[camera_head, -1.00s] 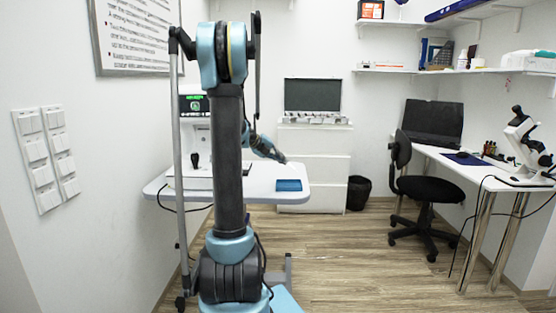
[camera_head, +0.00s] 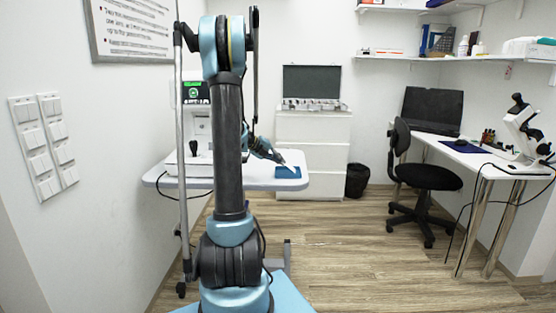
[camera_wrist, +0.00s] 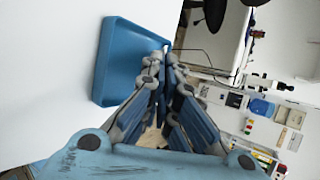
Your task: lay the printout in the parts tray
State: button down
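The parts tray (camera_head: 287,172) is a shallow blue tray on the white table at its right end. In the wrist view the tray (camera_wrist: 122,62) is large, left of my fingertips. My gripper (camera_head: 277,158) is at the tray's far edge in the head view, with its fingers pointing right and down. In the wrist view my gripper (camera_wrist: 163,60) has its two fingertips close together, beside the tray's rim. A small pale patch shows at the fingertips in the head view, too small to tell whether it is the printout. I cannot make out the printout elsewhere.
A white device with a green-lit screen (camera_head: 195,90) stands on the white table (camera_head: 240,182), left of my arm. A white drawer cabinet (camera_head: 313,150) is behind. A black chair (camera_head: 425,180) and a desk (camera_head: 470,168) stand at the right. The floor between is clear.

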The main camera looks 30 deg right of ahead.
jog(key=c, duration=1.7)
grip_release()
jog(key=v, duration=1.2)
jog(key=shift+f, duration=0.1)
